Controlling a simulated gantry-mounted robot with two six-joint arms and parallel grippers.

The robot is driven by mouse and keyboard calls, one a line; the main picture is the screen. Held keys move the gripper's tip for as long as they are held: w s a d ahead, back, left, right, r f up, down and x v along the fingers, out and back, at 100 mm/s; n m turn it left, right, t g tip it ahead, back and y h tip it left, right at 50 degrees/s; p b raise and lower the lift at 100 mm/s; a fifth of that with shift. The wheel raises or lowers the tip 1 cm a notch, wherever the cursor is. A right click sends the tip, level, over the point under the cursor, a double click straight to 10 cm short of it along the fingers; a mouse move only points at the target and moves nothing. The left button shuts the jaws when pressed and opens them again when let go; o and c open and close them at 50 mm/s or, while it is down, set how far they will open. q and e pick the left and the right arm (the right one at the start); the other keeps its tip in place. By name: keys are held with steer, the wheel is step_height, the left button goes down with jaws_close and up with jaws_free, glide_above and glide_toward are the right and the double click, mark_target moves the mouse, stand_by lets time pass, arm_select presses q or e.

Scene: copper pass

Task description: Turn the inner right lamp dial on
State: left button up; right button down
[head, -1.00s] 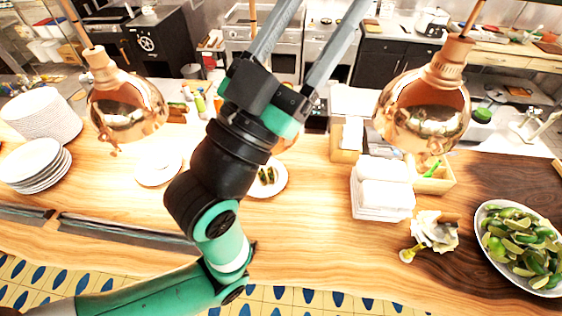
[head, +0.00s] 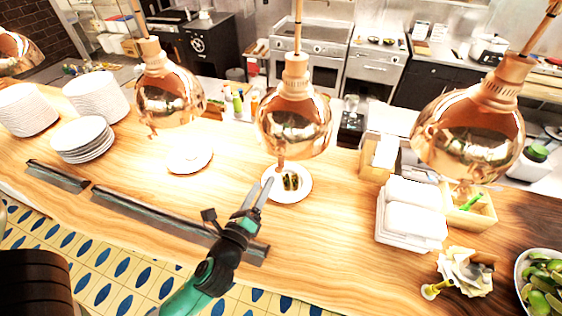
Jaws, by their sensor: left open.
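Four copper heat lamps hang over the wooden pass, the leftmost cut off by the picture edge. Counting from the left, the third is the inner right lamp (head: 292,124). A small copper dial (head: 280,165) shows at its lower edge, in front of a white plate. How far the dial is turned is too small to tell. My left gripper (head: 257,187) is open and empty, its fingers pointing up and away, below and a little left of the dial and apart from it. My right gripper is not in view.
The inner left lamp (head: 168,92) and outer right lamp (head: 468,132) hang on either side. A plate with food (head: 304,183) lies under the inner right lamp. White containers (head: 410,212) stand to the right. A dark metal rail (head: 150,215) runs along the front edge.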

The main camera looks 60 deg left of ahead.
mark_target(278, 155)
arm_select(q)
steer(key=p+x, duration=0.2)
steer(key=x, duration=0.8)
steer(key=shift+a, duration=0.3)
steer(key=shift+w+a+f, duration=0.1)
steer(key=shift+w+a, duration=0.3)
steer(key=shift+w, duration=0.05)
steer(key=shift+c, duration=0.3)
jaws_close()
